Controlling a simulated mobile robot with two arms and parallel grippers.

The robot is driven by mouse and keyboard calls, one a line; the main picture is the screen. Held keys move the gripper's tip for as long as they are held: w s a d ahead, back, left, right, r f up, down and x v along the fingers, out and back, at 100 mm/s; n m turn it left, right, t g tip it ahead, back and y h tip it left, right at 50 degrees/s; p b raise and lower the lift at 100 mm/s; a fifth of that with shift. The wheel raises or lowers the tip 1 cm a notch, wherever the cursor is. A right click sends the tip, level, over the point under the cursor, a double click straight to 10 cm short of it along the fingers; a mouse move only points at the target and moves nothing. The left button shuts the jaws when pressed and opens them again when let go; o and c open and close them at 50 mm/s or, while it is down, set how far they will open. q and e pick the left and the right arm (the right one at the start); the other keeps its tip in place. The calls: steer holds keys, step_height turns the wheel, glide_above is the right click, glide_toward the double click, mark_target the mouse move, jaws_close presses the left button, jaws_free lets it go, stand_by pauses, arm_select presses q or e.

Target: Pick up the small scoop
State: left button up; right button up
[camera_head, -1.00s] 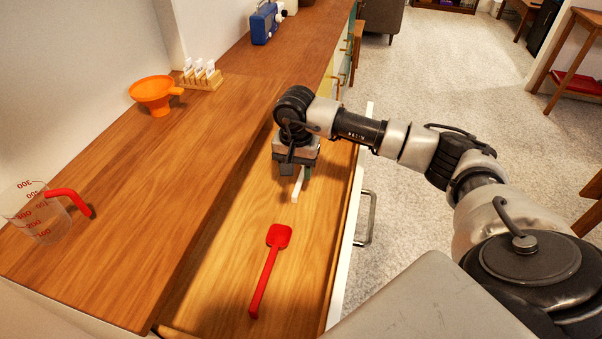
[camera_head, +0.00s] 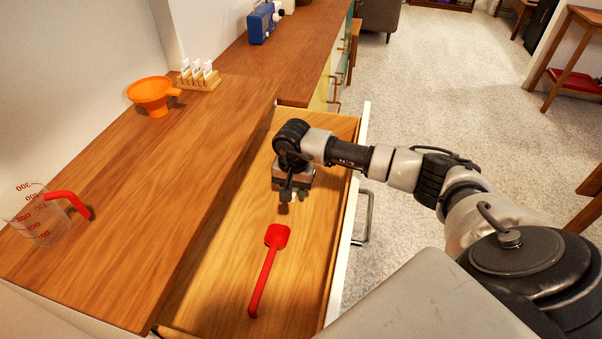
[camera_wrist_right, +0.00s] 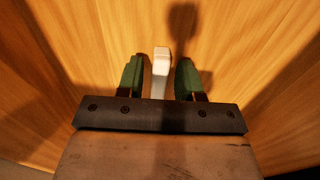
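My right gripper (camera_head: 292,196) points down into the open drawer, beyond the red tool's head. In the right wrist view its two green fingertips (camera_wrist_right: 160,80) are open, one on each side of a slim white piece (camera_wrist_right: 160,68) with a squared end. Gaps show between the piece and both fingers. It may be the small scoop's handle; the rest is hidden beneath the gripper. A red long-handled tool (camera_head: 267,266) with a squarish head lies in the drawer, nearer to me and apart from the gripper. My left gripper is not in view.
The wooden drawer (camera_head: 305,270) is open, with a white front (camera_head: 345,255) on the right. On the counter (camera_head: 150,200) to the left are a clear measuring cup (camera_head: 35,222) with a red handle, an orange funnel (camera_head: 152,95) and a small rack (camera_head: 200,80).

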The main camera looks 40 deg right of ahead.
jaws_close()
steer(key=shift+r, duration=0.1)
